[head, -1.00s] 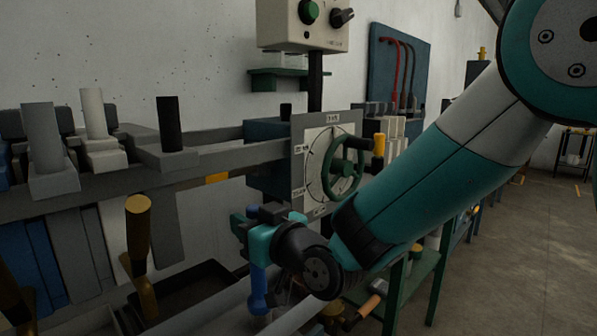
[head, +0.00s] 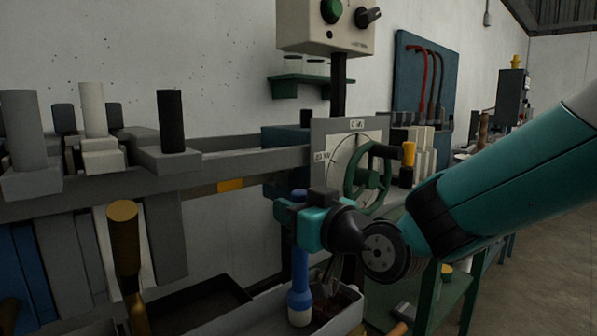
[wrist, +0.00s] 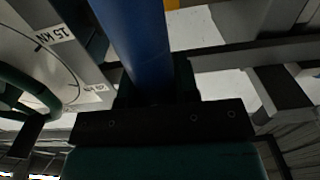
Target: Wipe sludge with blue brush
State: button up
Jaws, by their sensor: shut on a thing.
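My gripper (head: 297,222) is shut on the blue brush (head: 300,280), which hangs upright with its pale end down. In the head view the brush's lower end is over or beside the grey trough (head: 262,312); I cannot tell whether it touches it. The blue handle (wrist: 135,40) also rises from my gripper in the wrist view. I cannot make out sludge for certain; the dark tray (head: 195,305) lies left of the brush, and its floor is in shadow.
A dial plate with a green handwheel (head: 372,180) stands close behind and right of my gripper. A grey rail (head: 225,170) with upright blocks runs along the left. A brass-coloured handle (head: 124,245) stands at front left. A green bench (head: 450,290) is on the right.

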jog(key=shift+w+d+r+p, duration=0.1)
jog(key=shift+r+p, duration=0.7)
jog(key=shift+r, duration=0.55)
jog(key=shift+w+d+r+p, duration=0.1)
jog(key=shift+r+p, duration=0.7)
jog(key=shift+r, duration=0.55)
